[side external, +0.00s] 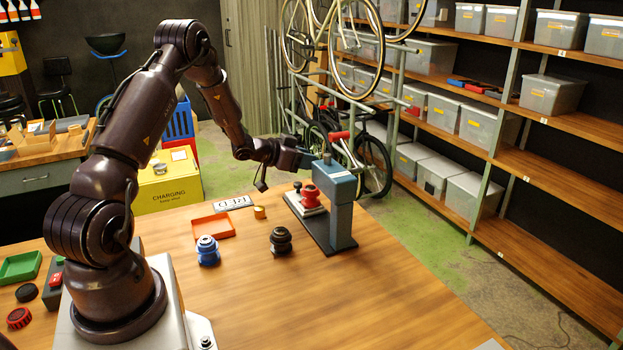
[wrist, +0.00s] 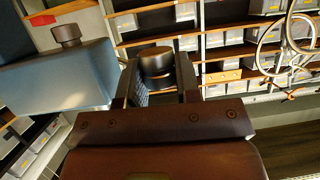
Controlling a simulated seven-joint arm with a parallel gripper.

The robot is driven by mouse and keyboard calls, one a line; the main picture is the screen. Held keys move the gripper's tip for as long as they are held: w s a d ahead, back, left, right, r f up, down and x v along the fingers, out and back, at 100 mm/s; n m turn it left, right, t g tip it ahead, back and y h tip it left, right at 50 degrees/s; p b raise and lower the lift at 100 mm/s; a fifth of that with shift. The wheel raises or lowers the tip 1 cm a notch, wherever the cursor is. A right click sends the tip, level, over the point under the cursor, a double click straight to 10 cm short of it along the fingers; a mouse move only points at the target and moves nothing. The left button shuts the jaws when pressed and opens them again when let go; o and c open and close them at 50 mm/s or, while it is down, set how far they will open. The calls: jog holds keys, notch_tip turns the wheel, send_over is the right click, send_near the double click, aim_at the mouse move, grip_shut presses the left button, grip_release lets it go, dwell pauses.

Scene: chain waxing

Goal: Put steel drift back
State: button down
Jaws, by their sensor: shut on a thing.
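My gripper (wrist: 158,85) is shut on a dark, round-topped piece that I take to be the steel drift (wrist: 157,62). It sits between the two fingers, and its lower part is hidden. In the side view my gripper (side external: 304,159) is high above the table, just left of the head of a blue-grey press (side external: 333,171); the drift cannot be made out there. The press head also shows at the left of the wrist view (wrist: 65,78), apart from my fingers, with a dark knob (wrist: 66,35) on top.
A red spool (side external: 309,193) sits on a pale block under the press head. Blue (side external: 207,251) and black (side external: 281,241) spools, an orange tray (side external: 212,227), a brass piece (side external: 259,212) and a lettered plate (side external: 233,203) are nearby.

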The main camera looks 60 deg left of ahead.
aim_at(311, 188)
jog(key=f, duration=0.1)
jog(key=w+a+f, duration=0.1)
jog(key=w+f, duration=0.1)
jog(key=shift+w+a+f, duration=0.15)
jog(key=shift+a+f, duration=0.15)
jog(key=shift+a, duration=0.1)
jog(key=shift+w+a+f, duration=0.15)
jog(key=shift+f, duration=0.5)
jog(key=shift+w+a+f, duration=0.1)
jog(key=shift+w+f, duration=0.05)
jog(key=shift+f, duration=0.95)
jog(key=shift+f, duration=0.15)
jog(key=c, duration=0.8)
grip_release()
jog(key=shift+f, duration=0.1)
jog(key=shift+s, duration=0.1)
